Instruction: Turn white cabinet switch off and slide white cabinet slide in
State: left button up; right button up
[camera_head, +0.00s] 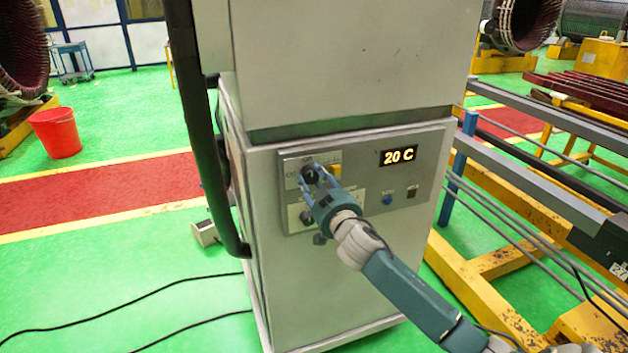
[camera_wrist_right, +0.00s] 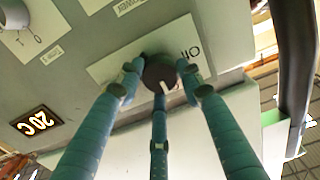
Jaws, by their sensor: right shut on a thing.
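The white cabinet (camera_head: 340,70) stands in the middle of the head view, with a grey control panel on its front. A dark round switch knob (camera_head: 308,172) sits at the panel's upper left. In the right wrist view the knob (camera_wrist_right: 160,74) is on a light plate with lettering beside it. My right gripper (camera_head: 312,178) has its fingers closed around this knob, as the right wrist view (camera_wrist_right: 160,82) also shows. Fingers hide part of the knob and plate. I cannot make out the slide for certain. My left gripper is in neither view.
A lit display reading 20 C (camera_head: 399,156) and a blue button (camera_head: 387,199) are right of the knob. A thick black hose (camera_head: 208,150) runs down the cabinet's left side. Yellow frames with grey rails (camera_head: 540,165) stand close on the right. Black cables (camera_head: 130,300) lie on the green floor.

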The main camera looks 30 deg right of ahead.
jog(key=shift+r+n, duration=0.35)
jog(key=shift+n, duration=0.05)
jog(key=n+p, duration=0.1)
jog(key=n, duration=0.2)
jog(key=shift+a+r+n, duration=0.1)
jog(key=shift+r+n, duration=0.05)
jog(key=shift+n, duration=0.25)
jog(key=n, duration=0.4)
jog(key=shift+w+n+p, duration=0.1)
jog(key=shift+n+p, duration=0.2)
jog(key=shift+p, duration=0.1)
jog(key=n+p, duration=0.1)
jog(key=n, duration=0.4)
jog(key=shift+a, duration=0.1)
jog(key=shift+a+f+n, duration=0.1)
jog(key=shift+f+n, duration=0.1)
jog(key=shift+n, duration=0.6)
jog(key=shift+f+n, duration=0.15)
jog(key=shift+n, duration=0.65)
jog(key=shift+f, duration=0.15)
